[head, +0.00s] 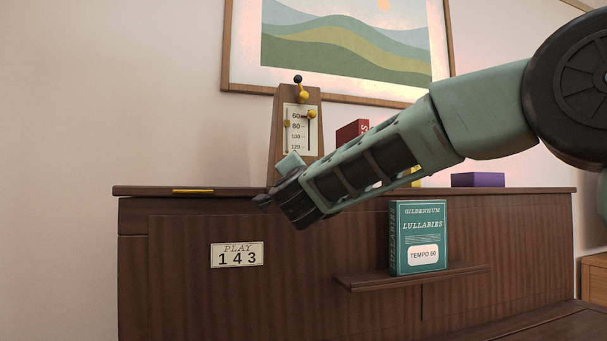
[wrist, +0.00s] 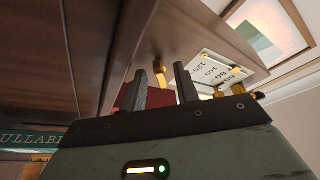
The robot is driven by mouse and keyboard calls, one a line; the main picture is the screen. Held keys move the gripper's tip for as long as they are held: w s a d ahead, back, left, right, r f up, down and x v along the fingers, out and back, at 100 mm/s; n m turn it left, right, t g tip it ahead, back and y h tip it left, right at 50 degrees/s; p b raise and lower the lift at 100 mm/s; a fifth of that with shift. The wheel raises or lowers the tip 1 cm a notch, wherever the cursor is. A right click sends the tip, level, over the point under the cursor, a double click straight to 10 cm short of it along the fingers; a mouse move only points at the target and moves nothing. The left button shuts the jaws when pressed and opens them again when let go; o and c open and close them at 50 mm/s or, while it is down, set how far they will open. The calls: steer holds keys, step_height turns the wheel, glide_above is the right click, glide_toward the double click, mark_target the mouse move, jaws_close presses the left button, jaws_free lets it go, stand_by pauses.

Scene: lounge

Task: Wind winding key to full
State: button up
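The wooden metronome (head: 288,130) stands on the cabinet top, with a scale plate, a gold weight and a gold catch on its front. In the wrist view its brown body (wrist: 205,38) runs diagonally above my fingers. A small gold piece, seemingly the winding key (wrist: 158,44), sticks out from the wood just beyond my fingertips. I cannot make out the key in the head view. My gripper (head: 263,201) is in front of the metronome's foot. In the wrist view its two dark fingers (wrist: 160,68) are apart with nothing clamped. The gold piece lies in line with the gap.
The teal Lullabies book (head: 418,237), marked Tempo 60, stands on a small ledge. A plate (head: 237,255) reads Play 143. A red book (head: 352,131) and a purple box (head: 477,180) are on the cabinet top (head: 540,189). A gold strip (head: 192,191) lies at its left.

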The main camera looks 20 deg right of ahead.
steer(key=b+v, duration=0.1)
steer(key=v, duration=1.6)
steer(key=shift+s, duration=0.2)
steer(key=shift+f, duration=0.1)
